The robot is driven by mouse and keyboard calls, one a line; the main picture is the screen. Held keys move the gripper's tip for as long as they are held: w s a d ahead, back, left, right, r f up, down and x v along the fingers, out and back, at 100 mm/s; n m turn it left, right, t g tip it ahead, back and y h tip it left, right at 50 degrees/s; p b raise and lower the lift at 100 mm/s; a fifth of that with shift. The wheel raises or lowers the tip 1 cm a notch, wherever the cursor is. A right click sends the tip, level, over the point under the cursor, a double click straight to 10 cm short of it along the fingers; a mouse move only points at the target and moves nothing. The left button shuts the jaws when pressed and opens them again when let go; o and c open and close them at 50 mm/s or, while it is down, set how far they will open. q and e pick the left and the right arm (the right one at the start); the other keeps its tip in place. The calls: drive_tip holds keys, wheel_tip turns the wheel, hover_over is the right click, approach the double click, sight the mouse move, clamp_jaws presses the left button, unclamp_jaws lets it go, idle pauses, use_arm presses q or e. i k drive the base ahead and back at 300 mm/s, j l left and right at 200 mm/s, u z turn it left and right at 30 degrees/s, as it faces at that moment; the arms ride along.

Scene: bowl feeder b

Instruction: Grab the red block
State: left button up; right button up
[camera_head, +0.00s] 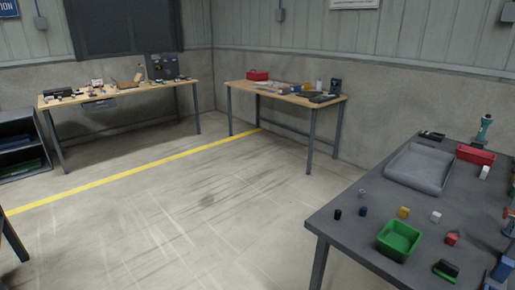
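A small red block (451,239) lies on the dark grey table (350,208) at the right of the head view. It sits to the right of a green bin (399,240) and apart from it. A small white block (436,216) lies just behind it, up and to the left. Neither of my grippers shows in this view, so nothing can be seen of their state.
A grey tray (420,169) and a red bin (476,154) stand farther back on this table. A yellow block (403,212) and dark small parts lie left of the red block. Two wooden workbenches (118,93) (285,94) stand along the walls. The floor between is clear.

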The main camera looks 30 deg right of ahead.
sight(452, 239)
drive_tip(key=i+l+u, duration=0.15)
drive_tip(key=i, duration=0.25)
drive_tip(key=i+l+u, duration=0.15)
drive_tip(key=i, duration=0.25)
drive_tip(key=i+l, duration=0.3)
drive_tip(key=i, duration=0.2)
drive_tip(key=i+l, duration=0.35)
drive_tip(key=i, duration=0.15)
drive_tip(key=i+z, duration=0.35)
drive_tip(key=i, duration=0.2)
drive_tip(key=i+j+z, duration=0.15)
drive_tip(key=i+z, duration=0.2)
drive_tip(key=i, duration=0.15)
drive_tip(key=i+l+z, duration=0.1)
drive_tip(key=z, duration=0.3)
drive_tip(key=i+z, duration=0.3)
drive_tip(key=z, duration=0.15)
drive_tip(key=i+j+z, duration=0.1)
drive_tip(key=z, duration=0.3)
drive_tip(key=i+l+z, duration=0.1)
drive_tip(key=i+z, duration=0.25)
drive_tip(key=i, duration=0.35)
drive_tip(key=i+z, duration=0.35)
drive_tip(key=i, duration=0.3)
drive_tip(key=i+j+z, duration=0.3)
drive_tip(key=i, duration=0.35)
drive_tip(key=z, duration=1.45)
